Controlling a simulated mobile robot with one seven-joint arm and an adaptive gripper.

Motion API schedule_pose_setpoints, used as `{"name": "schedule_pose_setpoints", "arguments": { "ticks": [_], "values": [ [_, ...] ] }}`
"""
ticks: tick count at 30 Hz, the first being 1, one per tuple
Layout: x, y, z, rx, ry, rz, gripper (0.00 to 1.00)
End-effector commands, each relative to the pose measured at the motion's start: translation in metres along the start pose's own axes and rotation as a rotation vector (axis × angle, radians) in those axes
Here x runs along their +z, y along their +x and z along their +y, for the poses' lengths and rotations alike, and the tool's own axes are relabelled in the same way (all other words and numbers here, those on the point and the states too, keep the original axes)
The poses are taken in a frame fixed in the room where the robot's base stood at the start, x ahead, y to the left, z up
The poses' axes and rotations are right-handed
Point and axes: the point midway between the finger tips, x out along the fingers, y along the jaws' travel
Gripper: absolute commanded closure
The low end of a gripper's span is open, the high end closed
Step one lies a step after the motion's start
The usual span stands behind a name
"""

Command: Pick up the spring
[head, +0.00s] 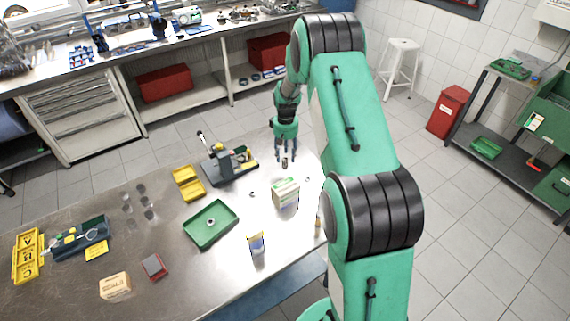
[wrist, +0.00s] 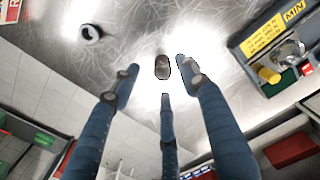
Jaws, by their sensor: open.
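A small dark grey cylindrical piece, which looks like the spring (wrist: 162,66), stands on the metal table in the wrist view. It also shows in the head view as a small dark shape (head: 284,163) just below my fingers. Its coils are too small to make out. My gripper (wrist: 160,80) is open, with its blue fingers spread around the line to the piece and nothing held. In the head view my gripper (head: 285,154) points down over the table's far right part. I cannot tell the exact gap between the fingertips and the piece.
A press-like grey stand (head: 229,168) is left of my gripper. A green and white box (head: 286,192) stands in front of it. A green tray (head: 199,234) holding a small ring and yellow bins (head: 192,191) are further left. A small ring (wrist: 90,33) lies nearby on the table.

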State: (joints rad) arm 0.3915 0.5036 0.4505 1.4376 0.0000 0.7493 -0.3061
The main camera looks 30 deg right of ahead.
Motion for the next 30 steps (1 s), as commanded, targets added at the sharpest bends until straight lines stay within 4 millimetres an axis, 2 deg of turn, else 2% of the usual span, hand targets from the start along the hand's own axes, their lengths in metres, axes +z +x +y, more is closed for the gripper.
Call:
{"name": "schedule_pose_setpoints", "arguments": {
  "ticks": [6, 12, 30],
  "values": [
    [-0.001, 0.026, -0.002, -0.001, 0.000, -0.003, 0.56],
    [-0.001, 0.043, -0.002, -0.001, 0.000, -0.001, 0.56],
    [-0.002, 0.045, -0.002, 0.000, 0.000, -0.001, 0.56]
  ]
}}
